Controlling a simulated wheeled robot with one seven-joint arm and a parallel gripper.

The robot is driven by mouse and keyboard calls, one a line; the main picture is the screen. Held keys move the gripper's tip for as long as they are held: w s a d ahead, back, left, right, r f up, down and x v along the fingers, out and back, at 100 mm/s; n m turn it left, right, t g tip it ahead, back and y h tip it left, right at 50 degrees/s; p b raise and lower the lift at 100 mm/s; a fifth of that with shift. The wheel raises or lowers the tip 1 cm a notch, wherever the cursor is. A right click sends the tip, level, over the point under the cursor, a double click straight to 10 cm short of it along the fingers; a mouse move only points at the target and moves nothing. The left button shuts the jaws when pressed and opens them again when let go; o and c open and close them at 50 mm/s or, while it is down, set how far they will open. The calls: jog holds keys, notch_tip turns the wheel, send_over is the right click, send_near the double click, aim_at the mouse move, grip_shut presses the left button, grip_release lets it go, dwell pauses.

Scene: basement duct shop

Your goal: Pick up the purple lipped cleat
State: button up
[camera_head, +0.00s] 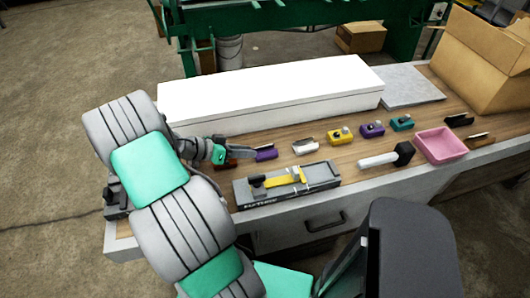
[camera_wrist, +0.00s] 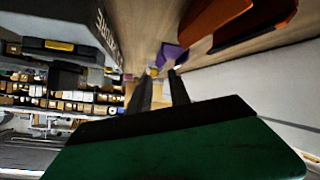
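The purple lipped cleat (camera_head: 265,153) lies on the wooden bench top, in a row of small coloured parts in front of the white block. It also shows in the wrist view (camera_wrist: 172,54), just beyond my fingertips and a little to the right. My gripper (camera_head: 240,153) is low over the bench, left of the purple cleat. In the wrist view my gripper (camera_wrist: 162,78) has its two dark fingers apart, with nothing held between them. Whether a fingertip touches the cleat cannot be told.
An orange-brown cleat (camera_wrist: 225,18) lies close beside my gripper. A white cleat (camera_head: 305,146) is right of the purple one. Knobbed yellow (camera_head: 340,136), purple (camera_head: 372,130) and teal (camera_head: 401,123) parts follow. A grey tool (camera_head: 288,184), mallet (camera_head: 385,158) and pink bin (camera_head: 441,146) lie nearer the front.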

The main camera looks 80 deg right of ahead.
aim_at(264, 154)
jog(key=p+x, duration=0.2)
jog(key=x, duration=0.5)
jog(key=shift+s+d+f, duration=0.2)
jog(key=shift+c, duration=0.3)
jog(key=shift+w, duration=0.1)
grip_shut()
